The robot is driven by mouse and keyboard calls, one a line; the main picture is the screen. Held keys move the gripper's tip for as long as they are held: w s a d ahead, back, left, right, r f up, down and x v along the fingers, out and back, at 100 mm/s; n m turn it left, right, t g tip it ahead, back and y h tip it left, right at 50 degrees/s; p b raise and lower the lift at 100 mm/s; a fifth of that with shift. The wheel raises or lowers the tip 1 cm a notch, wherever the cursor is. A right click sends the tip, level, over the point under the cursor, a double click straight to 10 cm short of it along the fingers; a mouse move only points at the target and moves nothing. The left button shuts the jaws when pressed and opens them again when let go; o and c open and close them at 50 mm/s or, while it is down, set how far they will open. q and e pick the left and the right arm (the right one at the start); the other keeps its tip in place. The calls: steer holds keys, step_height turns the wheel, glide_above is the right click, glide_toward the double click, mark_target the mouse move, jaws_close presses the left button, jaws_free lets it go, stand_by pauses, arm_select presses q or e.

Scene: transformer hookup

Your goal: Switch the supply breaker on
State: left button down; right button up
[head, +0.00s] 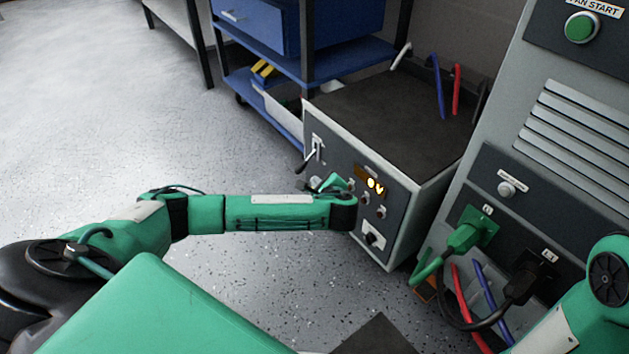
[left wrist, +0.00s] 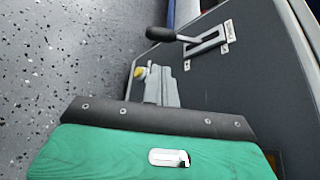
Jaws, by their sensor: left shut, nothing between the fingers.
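The supply breaker lever (head: 306,160) has a black knob and sticks out of a light slotted plate on the front of a grey supply box (head: 390,235). In the head view it points out and down to the left. In the left wrist view the lever (left wrist: 162,34) and its slot plate (left wrist: 208,40) lie just beyond my fingers. My left gripper (head: 318,184) is shut and empty, just below the lever and close to the panel. Its fingers also show in the left wrist view (left wrist: 160,84). I see no contact with the knob. My right gripper is out of view.
A lit yellow display (head: 375,185) on the box appears to read 0 V, with small knobs below. A grey cabinet (head: 515,150) with green and black plugs (head: 465,238) stands right. A blue shelf cart (head: 325,62) stands behind. The floor at left is clear.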

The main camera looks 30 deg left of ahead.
mark_target(307, 161)
arm_select(q)
steer(key=b+x, duration=0.5)
steer(key=x, duration=0.4)
steer(key=shift+b, duration=0.4)
